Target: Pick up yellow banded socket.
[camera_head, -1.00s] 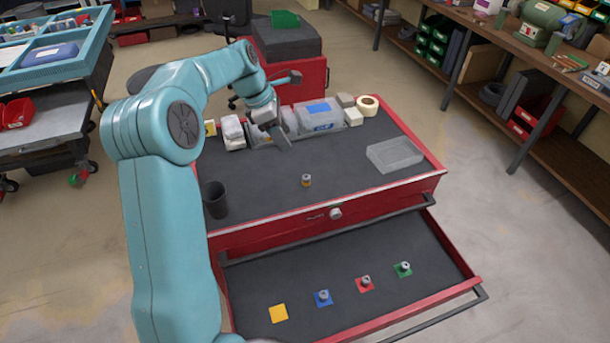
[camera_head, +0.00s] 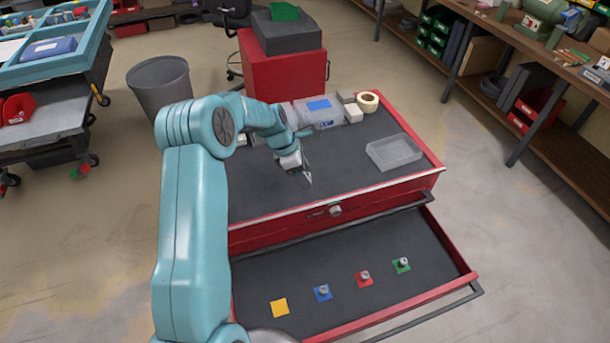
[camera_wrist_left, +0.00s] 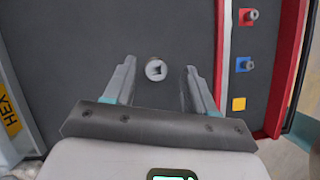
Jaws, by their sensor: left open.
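The socket (camera_wrist_left: 156,69) shows from above in the left wrist view as a grey round end with a square hole. It stands upright on the dark top of the red cabinet. Its yellow band does not show from this angle. In the head view my left gripper covers it. My left gripper (camera_head: 307,178) is open, pointing down over the socket. In the left wrist view its two fingers (camera_wrist_left: 158,68) lie on either side of the socket with gaps, apart from it. My right gripper is not in view.
The open drawer (camera_head: 390,292) below holds an empty yellow square (camera_head: 279,307) and blue (camera_head: 323,293), red (camera_head: 364,278) and green (camera_head: 401,265) squares with sockets. A clear tray (camera_head: 394,153), tape roll (camera_head: 368,102) and boxes stand on the cabinet top (camera_head: 350,180).

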